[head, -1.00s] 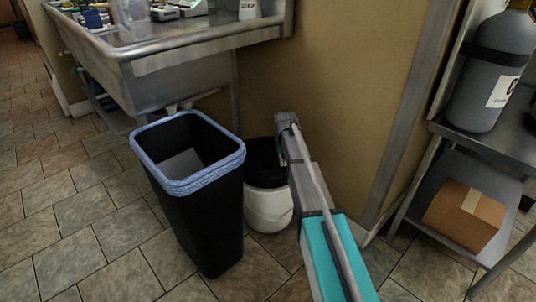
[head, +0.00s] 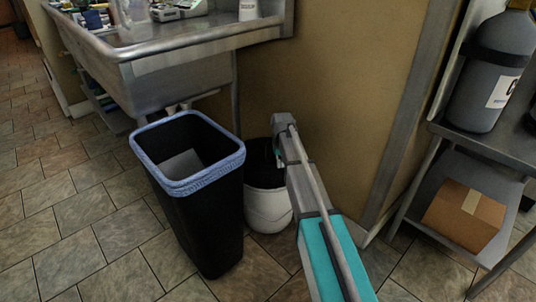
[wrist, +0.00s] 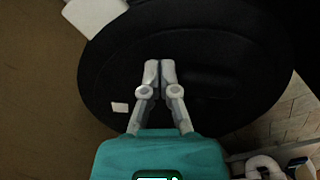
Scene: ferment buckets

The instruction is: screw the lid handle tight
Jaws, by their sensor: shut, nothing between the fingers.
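A white bucket (head: 268,208) with a black lid (head: 260,165) stands on the floor between the trash bin and the wall. In the wrist view the round black lid (wrist: 225,40) fills most of the picture. My gripper (wrist: 159,66) is over it with both fingertips together and nothing between them. A faint dark raised shape, perhaps the lid handle (wrist: 208,78), shows just right of the fingertips. I cannot tell whether the fingers touch the lid. In the head view my arm hides part of the lid's right side.
A black trash bin (head: 205,225) with a blue liner stands close in front and left of the bucket. A steel sink (head: 180,55) is behind it. A metal shelf (head: 480,150) with a cardboard box (head: 463,207) stands right. A small white label (wrist: 120,107) is on the lid.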

